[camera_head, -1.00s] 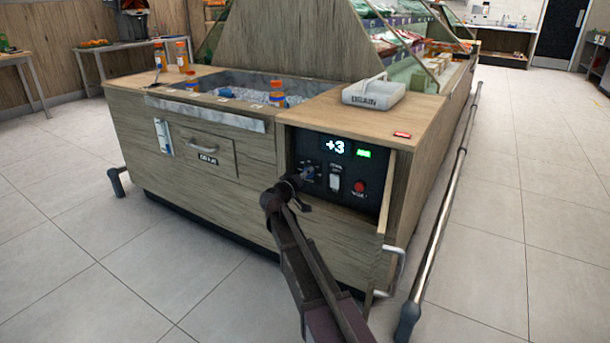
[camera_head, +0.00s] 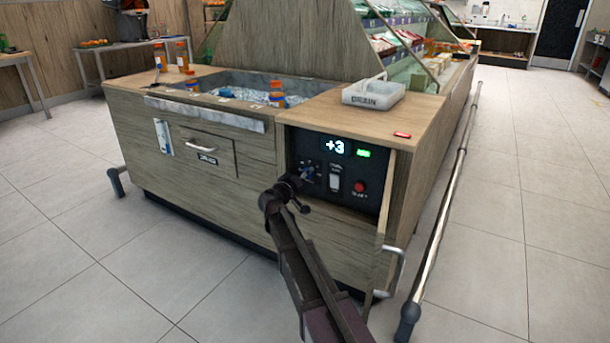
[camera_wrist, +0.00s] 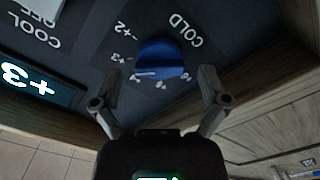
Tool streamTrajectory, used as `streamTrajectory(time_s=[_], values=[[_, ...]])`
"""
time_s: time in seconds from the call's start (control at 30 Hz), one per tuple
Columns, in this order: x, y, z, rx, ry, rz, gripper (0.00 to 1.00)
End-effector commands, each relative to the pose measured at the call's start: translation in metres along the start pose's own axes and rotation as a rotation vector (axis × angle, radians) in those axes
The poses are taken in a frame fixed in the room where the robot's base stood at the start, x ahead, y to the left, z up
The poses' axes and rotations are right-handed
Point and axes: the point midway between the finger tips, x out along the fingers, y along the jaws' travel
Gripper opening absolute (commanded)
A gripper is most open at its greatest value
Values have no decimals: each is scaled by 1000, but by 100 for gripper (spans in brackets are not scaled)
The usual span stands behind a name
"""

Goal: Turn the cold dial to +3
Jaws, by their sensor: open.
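The cold dial (camera_wrist: 162,58) is a blue knob on a dark panel, with "COLD" and numbers printed around it in the wrist view. A white pointer line on it points to the left side, near the +3 mark. The display (camera_head: 334,147) reads +3 and also shows in the wrist view (camera_wrist: 28,80). My gripper (camera_wrist: 157,86) is open, with one finger on each side below the dial and a visible gap to it. In the head view my gripper (camera_head: 301,179) is in front of the panel and partly hides the dial.
A white switch (camera_head: 335,184) and a red button (camera_head: 360,187) sit right of the dial. An open panel door (camera_head: 383,265) with a metal handle is at the right. A drain tray (camera_head: 373,93) is on the counter. A rail (camera_head: 440,220) runs along the counter's right side.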

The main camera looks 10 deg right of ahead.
Motion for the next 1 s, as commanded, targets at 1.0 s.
streamTrajectory(time_s=[1.0], values=[[-113, 0, 0, 0, 0, 0, 94]])
